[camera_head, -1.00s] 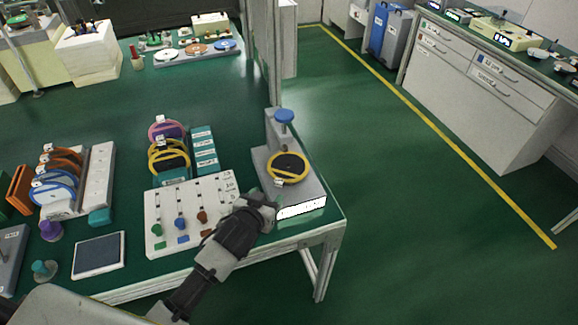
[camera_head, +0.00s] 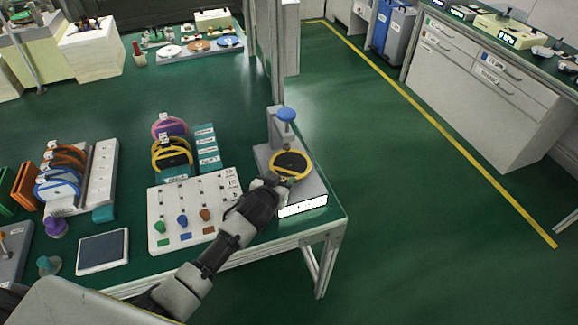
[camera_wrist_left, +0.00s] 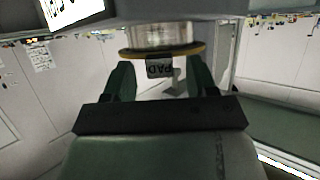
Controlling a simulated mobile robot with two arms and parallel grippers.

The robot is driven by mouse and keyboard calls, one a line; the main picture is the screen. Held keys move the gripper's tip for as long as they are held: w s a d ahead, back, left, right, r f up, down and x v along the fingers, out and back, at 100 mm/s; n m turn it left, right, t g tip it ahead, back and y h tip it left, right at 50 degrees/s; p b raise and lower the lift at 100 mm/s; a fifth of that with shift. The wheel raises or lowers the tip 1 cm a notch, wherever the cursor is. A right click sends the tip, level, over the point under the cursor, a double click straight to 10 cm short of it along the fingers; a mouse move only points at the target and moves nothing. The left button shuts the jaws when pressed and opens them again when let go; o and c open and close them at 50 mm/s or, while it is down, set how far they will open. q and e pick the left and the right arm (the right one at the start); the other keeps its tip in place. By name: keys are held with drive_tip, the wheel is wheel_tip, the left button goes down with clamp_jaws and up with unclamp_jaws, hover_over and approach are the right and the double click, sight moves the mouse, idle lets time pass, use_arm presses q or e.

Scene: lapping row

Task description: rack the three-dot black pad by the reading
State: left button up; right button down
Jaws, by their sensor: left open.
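A black pad with a yellow rim (camera_head: 291,165) lies on the grey gauge stand (camera_head: 304,188) at the table's right front corner, under a blue knob. Dots on it are too small to read. In the left wrist view its yellow rim (camera_wrist_left: 185,52) shows edge-on, with a tag marked PAD (camera_wrist_left: 160,68) hanging between my fingers. My left gripper (camera_head: 274,182) is open at the pad's near side; in the wrist view its fingers (camera_wrist_left: 164,82) stand either side of the tag, apart from it. The stand's bright display (camera_head: 303,206) is unreadable. My right gripper is not in view.
A rack of yellow and purple rimmed pads (camera_head: 172,150) stands left of the stand, beside teal labelled blocks (camera_head: 205,147). Another rack (camera_head: 103,170) with orange and blue rimmed pads is farther left.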

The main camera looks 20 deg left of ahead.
sight(279, 173)
use_arm(q)
clamp_jaws()
drive_tip(key=shift+r, duration=0.5)
wheel_tip(279, 173, up, 2)
drive_tip(key=shift+r, duration=0.2)
drive_tip(key=s+a+b, duration=0.1)
drive_tip(key=s+b, duration=0.1)
drive_tip(key=s, duration=1.6)
drive_tip(key=shift+a, duration=0.4)
